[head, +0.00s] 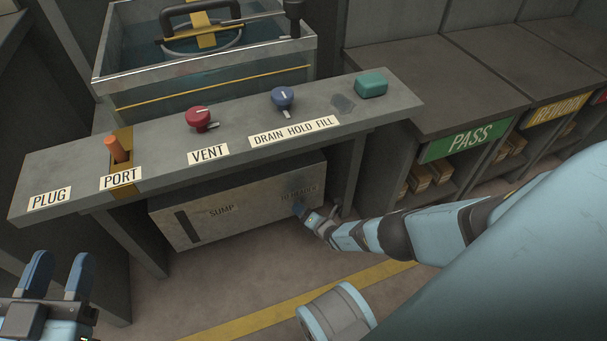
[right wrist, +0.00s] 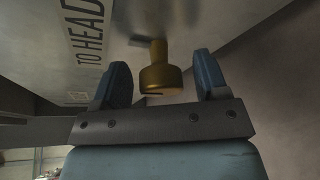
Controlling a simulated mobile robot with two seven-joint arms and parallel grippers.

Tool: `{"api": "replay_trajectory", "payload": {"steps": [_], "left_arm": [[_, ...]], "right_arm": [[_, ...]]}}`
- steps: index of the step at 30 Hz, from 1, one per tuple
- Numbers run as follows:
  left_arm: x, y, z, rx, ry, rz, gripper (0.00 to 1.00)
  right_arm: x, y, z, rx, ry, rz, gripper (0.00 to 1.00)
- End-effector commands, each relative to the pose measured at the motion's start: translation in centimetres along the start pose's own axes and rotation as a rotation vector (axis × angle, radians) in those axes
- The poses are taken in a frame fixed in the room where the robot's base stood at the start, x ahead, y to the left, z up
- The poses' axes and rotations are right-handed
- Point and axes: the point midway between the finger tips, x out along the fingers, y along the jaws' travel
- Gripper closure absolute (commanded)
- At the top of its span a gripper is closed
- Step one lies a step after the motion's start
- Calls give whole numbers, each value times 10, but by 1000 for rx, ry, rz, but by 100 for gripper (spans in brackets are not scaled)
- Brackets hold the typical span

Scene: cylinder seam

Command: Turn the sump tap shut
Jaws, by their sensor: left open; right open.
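The sump box (head: 215,225) is a grey case under the shelf, marked SUMP at its middle. In the right wrist view a brass tap (right wrist: 160,78) with a round, slotted end sticks out of the box face beside the lettering TO HEAD. My right gripper (head: 308,212) is at the right end of the box. It is open, with its blue fingers on either side of the tap and a gap on each side. In the head view the tap is hidden behind this gripper. My left gripper (head: 60,264) is open and empty at the lower left.
The shelf above the box carries an orange plug (head: 116,150), a red VENT knob (head: 199,118), a blue DRAIN HOLD FILL knob (head: 283,98) and a green block (head: 371,84). A water tank (head: 205,75) stands behind it. PASS bins (head: 468,142) are at the right.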

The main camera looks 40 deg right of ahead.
Motion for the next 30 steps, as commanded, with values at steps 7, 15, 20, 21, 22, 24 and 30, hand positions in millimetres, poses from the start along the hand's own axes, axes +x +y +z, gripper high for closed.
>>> {"api": "replay_trajectory", "payload": {"steps": [7,15,20,21,22,24,30], "left_arm": [[-6,12,-3,-171,-96,4,57],[-14,28,-2,-339,-187,13,57],[-15,31,-4,-373,-195,11,57],[-15,31,-4,-377,-196,11,57],[-16,32,-4,-380,-196,10,57],[-16,32,-4,-384,-196,10,57],[-16,32,-4,-386,-195,10,57]], "right_arm": [[-46,4,4,2,2,-3,33],[-105,2,3,1,1,-2,33],[-126,1,2,1,1,-2,33],[-130,1,2,0,0,-2,33],[-132,0,1,0,0,-2,33],[-134,0,1,0,0,-1,33],[-135,0,0,0,0,-1,33]]}}
